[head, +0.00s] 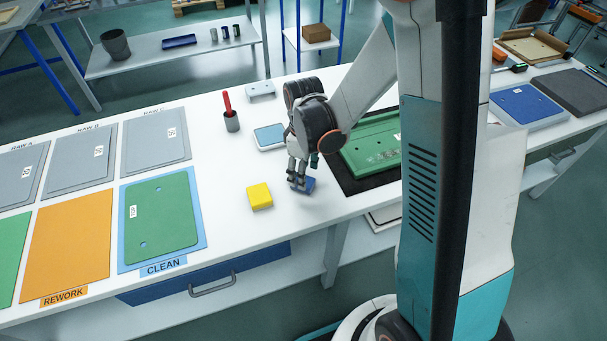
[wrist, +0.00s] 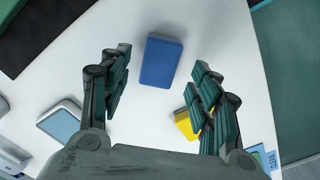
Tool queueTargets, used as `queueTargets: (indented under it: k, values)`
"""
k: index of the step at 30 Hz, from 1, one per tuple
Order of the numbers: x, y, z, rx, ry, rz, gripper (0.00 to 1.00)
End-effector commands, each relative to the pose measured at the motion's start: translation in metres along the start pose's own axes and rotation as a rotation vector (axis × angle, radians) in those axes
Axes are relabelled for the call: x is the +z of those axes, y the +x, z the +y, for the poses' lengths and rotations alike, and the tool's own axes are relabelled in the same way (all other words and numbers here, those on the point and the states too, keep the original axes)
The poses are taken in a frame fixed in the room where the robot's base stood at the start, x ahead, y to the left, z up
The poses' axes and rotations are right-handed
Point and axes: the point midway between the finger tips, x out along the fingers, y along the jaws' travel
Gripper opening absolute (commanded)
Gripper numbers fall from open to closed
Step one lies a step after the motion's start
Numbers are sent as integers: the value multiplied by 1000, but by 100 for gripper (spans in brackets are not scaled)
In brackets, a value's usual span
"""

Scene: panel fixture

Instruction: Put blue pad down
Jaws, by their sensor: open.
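The blue pad (head: 308,185) lies flat on the white table, right of the yellow block (head: 260,196) in the head view. In the wrist view the blue pad (wrist: 161,61) lies just beyond and between the fingertips, with no finger seen touching it. My gripper (head: 299,177) is over the pad in the head view and partly hides it. In the wrist view my gripper (wrist: 160,80) is open, its fingers spread wide and empty. The yellow block shows partly behind the right finger in the wrist view (wrist: 184,124).
A grey-blue device (head: 270,136) and a cup with a red tool (head: 231,118) stand behind. A green panel (head: 372,147) on a black mat is to the right. The CLEAN area (head: 202,240) holds a green plate at left. The table's front edge is near the pad.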

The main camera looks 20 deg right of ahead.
Motion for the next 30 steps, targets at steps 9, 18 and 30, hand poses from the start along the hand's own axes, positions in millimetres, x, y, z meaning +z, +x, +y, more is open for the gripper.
queueTargets:
  k: [9, 18, 30]
  values:
    - [0, -65, 0, 0, 0, 0, 57]
    - [2, -90, -2, 9, 15, 9, 57]
    - [32, -174, -32, 130, 268, 171, 57]
